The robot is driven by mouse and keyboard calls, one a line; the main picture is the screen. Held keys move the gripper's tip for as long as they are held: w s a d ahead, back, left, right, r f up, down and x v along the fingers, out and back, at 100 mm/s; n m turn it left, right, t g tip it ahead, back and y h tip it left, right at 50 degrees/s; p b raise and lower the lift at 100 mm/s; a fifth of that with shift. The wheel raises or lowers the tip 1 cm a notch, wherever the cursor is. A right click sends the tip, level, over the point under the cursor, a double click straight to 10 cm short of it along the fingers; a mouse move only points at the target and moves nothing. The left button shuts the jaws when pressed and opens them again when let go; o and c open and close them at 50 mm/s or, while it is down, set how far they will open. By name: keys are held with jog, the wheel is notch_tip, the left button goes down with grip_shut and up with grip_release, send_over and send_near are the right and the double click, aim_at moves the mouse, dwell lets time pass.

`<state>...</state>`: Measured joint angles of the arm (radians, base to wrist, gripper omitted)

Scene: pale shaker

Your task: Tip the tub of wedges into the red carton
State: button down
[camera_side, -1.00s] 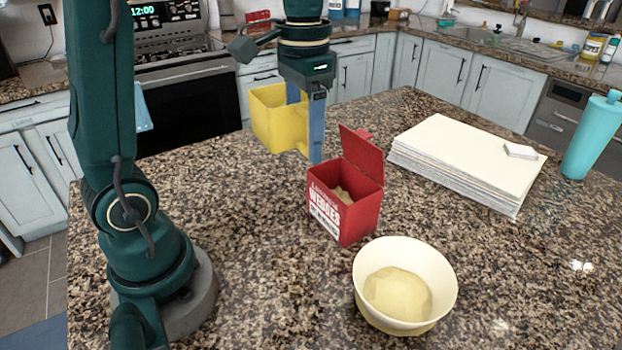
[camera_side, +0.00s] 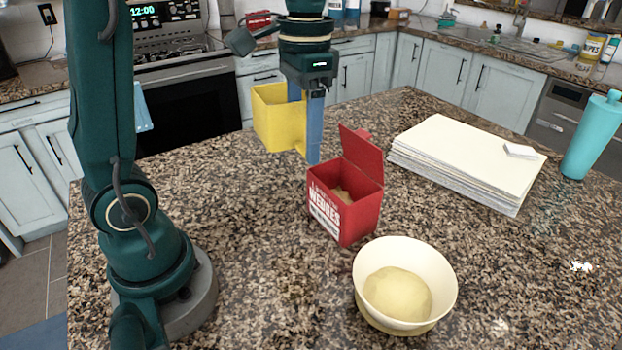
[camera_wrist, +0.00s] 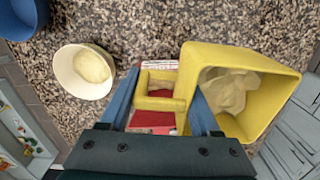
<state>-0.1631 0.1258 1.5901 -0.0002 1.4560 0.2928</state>
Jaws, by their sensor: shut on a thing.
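A yellow tub (camera_side: 279,118) hangs in the air in the side view, behind and left of the red carton. My gripper (camera_side: 306,150) is shut on the tub's handle, its blue fingers pointing down. In the wrist view the tub (camera_wrist: 284,98) shows pale wedges (camera_wrist: 228,90) inside, and its handle (camera_wrist: 160,102) lies between my fingers. The red carton (camera_side: 358,217) stands upright on the counter with its lid (camera_side: 362,152) open. Some pale pieces (camera_side: 343,195) are visible inside it. In the wrist view the carton (camera_wrist: 152,121) is partly hidden behind the handle.
A cream bowl (camera_side: 432,282) with a ball of dough (camera_side: 398,293) stands in front right of the carton. A stack of paper (camera_side: 470,155) with a small white block lies at the right. A teal bottle (camera_side: 590,138) stands at the far right. Speckled counter is clear left of the carton.

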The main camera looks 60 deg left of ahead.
jog(key=w+d+r+m, duration=0.2)
jog(key=w+r+m, duration=0.2)
jog(key=r+m, duration=0.4)
jog(key=m, duration=0.2)
jog(key=shift+w+d+m, duration=0.15)
jog(key=shift+d+m, duration=0.1)
jog(key=shift+m, duration=0.05)
jog(key=shift+w+a+f+t+y, duration=0.15)
jog(key=shift+w+f+t, duration=0.1)
jog(key=shift+f+t, duration=0.5)
jog(key=shift+w+d+f+t+y, duration=0.1)
jog(key=shift+w+f+t+y, duration=0.1)
jog(key=shift+f+t, duration=0.55)
jog(key=shift+w+a+f+t, duration=0.1)
jog(key=shift+w+t, duration=0.15)
jog(key=shift+t, duration=0.35)
jog(key=shift+w, duration=0.1)
